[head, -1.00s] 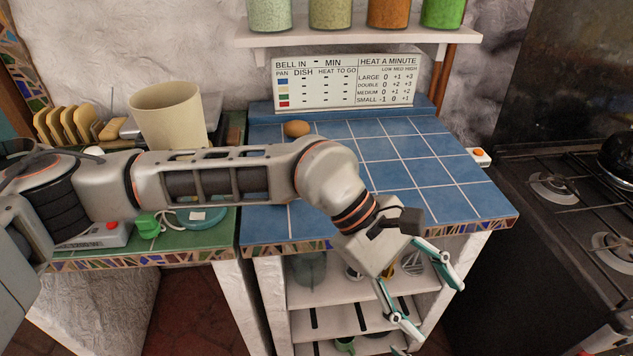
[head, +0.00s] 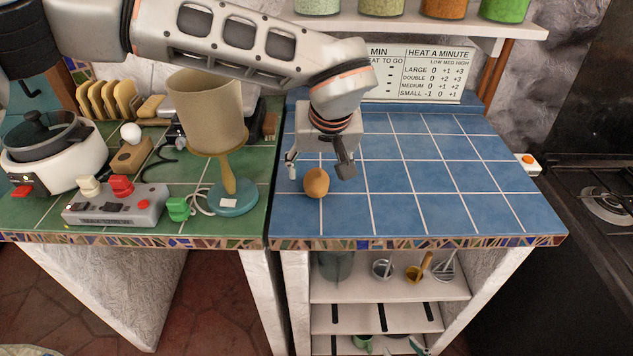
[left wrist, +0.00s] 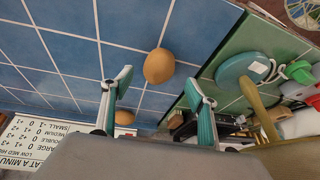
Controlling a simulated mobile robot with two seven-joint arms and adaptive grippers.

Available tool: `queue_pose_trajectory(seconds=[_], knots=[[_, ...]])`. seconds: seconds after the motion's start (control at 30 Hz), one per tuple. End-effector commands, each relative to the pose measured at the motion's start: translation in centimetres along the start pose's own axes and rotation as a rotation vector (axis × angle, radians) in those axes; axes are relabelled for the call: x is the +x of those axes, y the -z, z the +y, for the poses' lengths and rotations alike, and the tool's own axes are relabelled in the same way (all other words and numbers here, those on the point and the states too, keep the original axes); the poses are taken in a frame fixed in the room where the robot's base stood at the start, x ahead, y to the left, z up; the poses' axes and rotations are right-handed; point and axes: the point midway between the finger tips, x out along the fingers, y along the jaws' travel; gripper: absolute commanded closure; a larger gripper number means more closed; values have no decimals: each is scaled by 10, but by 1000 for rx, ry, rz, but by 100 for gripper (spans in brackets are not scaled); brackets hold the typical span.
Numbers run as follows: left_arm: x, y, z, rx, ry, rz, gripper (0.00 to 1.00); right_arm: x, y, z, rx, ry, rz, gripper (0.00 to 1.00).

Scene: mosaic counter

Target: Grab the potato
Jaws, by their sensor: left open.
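A brown, rounded potato-like item (head: 316,183) rests on the blue tiled counter, near its left side. It also shows in the left wrist view (left wrist: 159,66), just beyond the fingertips and roughly centred between them. My left gripper (head: 318,168) points down at the counter, open and empty, right by this item and seemingly just behind it. Its teal fingers (left wrist: 160,90) are spread in the left wrist view. A second brown rounded item (left wrist: 124,117) shows there near one finger, towards the back wall; in the head view it is hidden. My right gripper is not in view.
The blue counter (head: 440,180) is clear to the right. On the green counter to the left stand a beige-shaded lamp (head: 208,112), a grey switch box (head: 115,206) and a white cooker (head: 60,165). A stove (head: 600,200) stands at far right.

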Motion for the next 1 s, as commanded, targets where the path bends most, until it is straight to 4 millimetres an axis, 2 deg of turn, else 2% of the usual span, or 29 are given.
queue_pose_trajectory(seconds=[0.2, 0.3, 0.57, 0.6, 0.77, 1.0], knots=[[32, -2, 3, -3, 0, -5, 41, 0, -1, 0, -1, 0, -2, 60], [41, -2, 3, -2, -1, -3, 41, 1, -2, 0, -1, 0, -2, 60], [44, -2, 3, -1, -2, -1, 41, 0, 0, 0, -1, -1, 0, 60], [44, -2, 3, -1, -2, -1, 44, 0, 0, 0, -1, -1, 0, 60], [44, -2, 3, -1, -2, -2, 85, 0, 0, 0, -1, -2, 0, 60], [44, -2, 3, -1, -2, -1, 85, 0, 0, 1, -1, -2, 1, 60]])
